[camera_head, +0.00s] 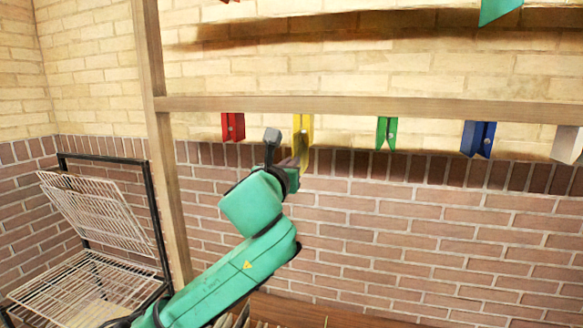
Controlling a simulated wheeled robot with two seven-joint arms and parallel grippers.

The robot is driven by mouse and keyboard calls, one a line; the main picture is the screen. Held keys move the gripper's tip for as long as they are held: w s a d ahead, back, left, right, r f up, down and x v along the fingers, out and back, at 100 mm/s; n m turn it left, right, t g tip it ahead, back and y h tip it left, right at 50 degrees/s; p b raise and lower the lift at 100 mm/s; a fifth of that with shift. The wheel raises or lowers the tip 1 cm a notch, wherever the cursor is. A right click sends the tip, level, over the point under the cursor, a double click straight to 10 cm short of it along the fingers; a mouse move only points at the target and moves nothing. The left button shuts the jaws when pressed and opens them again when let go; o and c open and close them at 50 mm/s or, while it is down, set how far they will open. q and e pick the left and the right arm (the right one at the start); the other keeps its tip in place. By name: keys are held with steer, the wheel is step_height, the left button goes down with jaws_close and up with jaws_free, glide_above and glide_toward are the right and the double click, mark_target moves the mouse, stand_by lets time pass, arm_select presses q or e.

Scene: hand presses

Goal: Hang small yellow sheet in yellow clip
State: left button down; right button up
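The yellow clip (303,125) hangs from the wooden bar, between the red clip and the green clip. A narrow yellow piece (305,160) shows directly under it; it may be the small yellow sheet, but I cannot tell whether it is held in the clip. My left gripper (292,163) reaches up from below and is at the lower left of the yellow clip, close to the yellow piece. My wrist hides most of its fingers, so its opening and any grip are unclear. My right gripper is out of view.
A red clip (233,126), a green clip (386,132), a blue clip (478,138) and a whitish clip (567,144) hang along the wooden bar (360,106). A wooden post (152,90) and a white wire rack (85,265) stand at left. A brick wall is behind.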

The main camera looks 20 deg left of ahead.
arm_select(q)
steer(key=shift+r, duration=0.1)
stand_by(0.3)
steer(key=c, duration=0.8)
jaws_free()
steer(key=shift+o, duration=0.2)
steer(key=s, duration=0.7)
